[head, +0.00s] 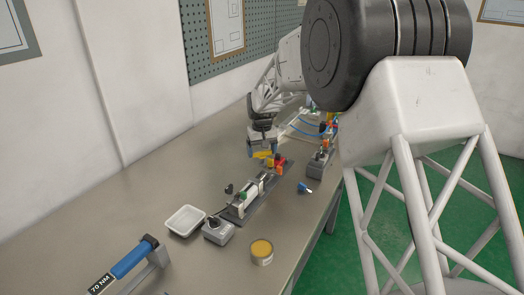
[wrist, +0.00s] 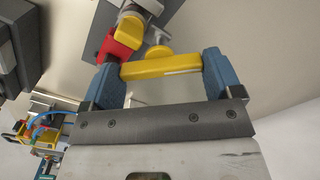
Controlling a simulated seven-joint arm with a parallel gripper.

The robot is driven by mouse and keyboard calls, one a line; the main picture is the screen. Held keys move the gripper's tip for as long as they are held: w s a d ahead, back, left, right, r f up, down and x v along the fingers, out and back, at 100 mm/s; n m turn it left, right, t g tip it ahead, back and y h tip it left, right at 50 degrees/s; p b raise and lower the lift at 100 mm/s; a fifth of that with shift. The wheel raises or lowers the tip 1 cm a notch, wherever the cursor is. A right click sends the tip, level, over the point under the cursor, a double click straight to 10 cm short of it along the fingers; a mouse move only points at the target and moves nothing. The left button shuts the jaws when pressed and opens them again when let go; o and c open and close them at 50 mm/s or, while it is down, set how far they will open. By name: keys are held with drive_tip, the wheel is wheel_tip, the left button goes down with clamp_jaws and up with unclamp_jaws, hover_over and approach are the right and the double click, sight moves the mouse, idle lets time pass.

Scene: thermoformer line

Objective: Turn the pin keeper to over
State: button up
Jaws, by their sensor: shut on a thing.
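A yellow bar (wrist: 160,67), which looks like the pin keeper, lies lengthwise between the blue pads of my gripper (wrist: 160,76) in the wrist view. My gripper is shut on it, one pad at each end. Beside the bar are a red block (wrist: 118,42) and a yellow knob (wrist: 130,28), with a rounded yellow piece just above the bar. In the head view my gripper (head: 263,149) points down at the far end of a dark fixture (head: 240,208), with the red block (head: 280,162) next to it. The pin itself cannot be made out.
On the bench are a white tray (head: 185,221), a grey box with a black knob (head: 218,231), a yellow-topped tin (head: 261,252) and a blue-handled torque tool (head: 130,262). Another grey unit (head: 320,164) and a small blue item (head: 304,187) are to the right.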

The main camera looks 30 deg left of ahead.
sight(262, 152)
drive_tip(key=m, duration=0.4)
drive_tip(key=shift+m, duration=0.3)
drive_tip(key=m, duration=0.4)
drive_tip(key=shift+m, duration=0.3)
drive_tip(key=o, duration=0.7)
drive_tip(key=shift+o, duration=0.2)
drive_tip(key=shift+r, duration=3.95)
drive_tip(key=shift+d, duration=0.1)
